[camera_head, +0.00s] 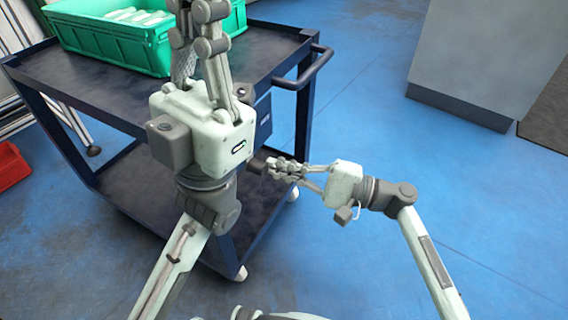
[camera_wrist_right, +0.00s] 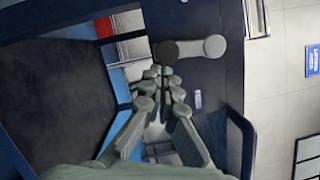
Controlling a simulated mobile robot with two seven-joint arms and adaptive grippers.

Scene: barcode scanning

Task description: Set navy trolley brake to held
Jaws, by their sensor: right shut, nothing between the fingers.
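The navy trolley (camera_head: 140,107) stands in front of me; its panel and frame fill much of the right wrist view (camera_wrist_right: 205,75). On the panel in that view is the brake lever (camera_wrist_right: 215,46), a grey arm with a round end pointing right from a dark round hub (camera_wrist_right: 167,52). In the head view a dark piece (camera_head: 257,166) shows at the trolley's side by the right fingertips. My right gripper (camera_head: 273,163) is shut and empty, its tips close to the hub; contact cannot be told. My left gripper (camera_head: 200,22) rises over the trolley top; its jaw state is unclear.
A green crate (camera_head: 112,42) with pale packets stands on the trolley's top shelf. The push handle (camera_head: 305,75) sticks out at the right corner. A grey cabinet (camera_head: 490,55) stands back right, a red bin (camera_head: 12,167) at left. Blue floor to the right is clear.

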